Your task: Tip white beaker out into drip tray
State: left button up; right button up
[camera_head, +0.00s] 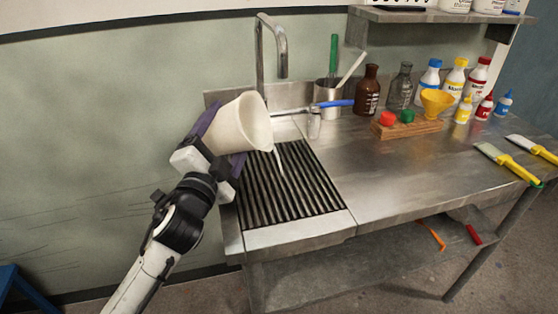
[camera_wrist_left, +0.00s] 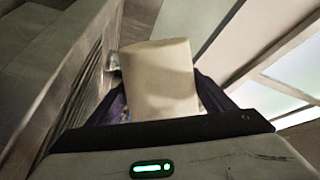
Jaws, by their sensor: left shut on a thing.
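The white beaker (camera_head: 241,124) is tilted on its side, its mouth facing right and down. A thin pale stream (camera_head: 278,161) runs from its lip towards the ribbed drip tray (camera_head: 300,192). My left gripper (camera_head: 222,137) is shut on the beaker, with its fingers on either side, above the tray's left edge. In the left wrist view the beaker (camera_wrist_left: 160,80) fills the space between the dark fingers. The beaker's inside is mostly hidden. My right gripper is not in view.
A tall tap (camera_head: 280,62) stands behind the tray. A metal pot with tools (camera_head: 328,100), brown bottle (camera_head: 368,90) and wooden block with coloured caps (camera_head: 408,126) stand to the right. The bench front right of the tray is clear.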

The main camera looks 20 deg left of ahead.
aim_at(246, 111)
pick_arm(q)
jog(key=shift+d+m+h, duration=0.2)
jog(key=shift+m+h, duration=0.2)
jog(key=shift+m, duration=0.6)
jog(key=shift+c, duration=0.2)
dwell(2.0)
jog(key=shift+d+r+m+t, duration=0.3)
jog(key=shift+d+r+m, duration=0.25)
jog(key=shift+d+m, duration=0.35)
dwell(1.6)
jog(key=shift+d+r+m+h+p, duration=0.15)
jog(key=shift+r+m+h+p, duration=0.2)
jog(key=shift+m+p, duration=0.55)
dwell(0.4)
